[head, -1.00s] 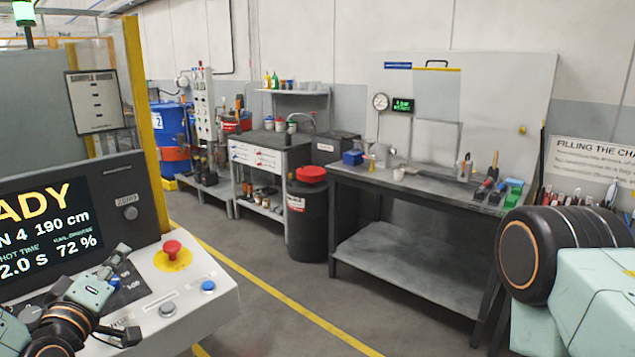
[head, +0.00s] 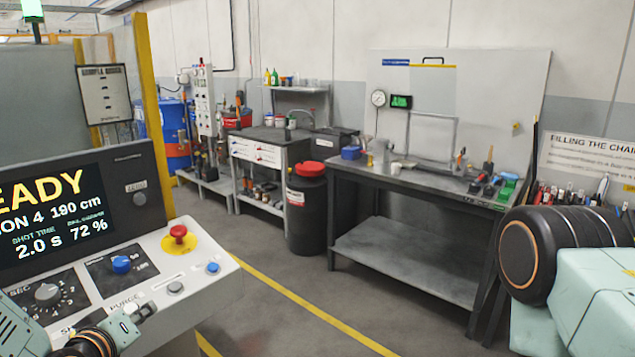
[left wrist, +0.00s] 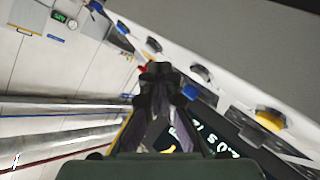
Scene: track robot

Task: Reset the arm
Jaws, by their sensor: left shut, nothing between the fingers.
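My left gripper (head: 140,314) is low at the left in the head view, in front of the lower part of the control panel (head: 215,290). It is shut and empty. In the left wrist view its dark fingers (left wrist: 157,75) come together in the middle, with the panel beyond them. I cannot tell the exact gap between gripper and panel. A link of my right arm fills the right edge of the head view; my right gripper is out of view.
The panel carries a red button (head: 178,233), a blue knob (head: 122,264) and a lit screen (head: 55,215). A workbench (head: 400,180) with tools stands at the back right, beside a black bin (head: 306,225). The floor between panel and bench is clear.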

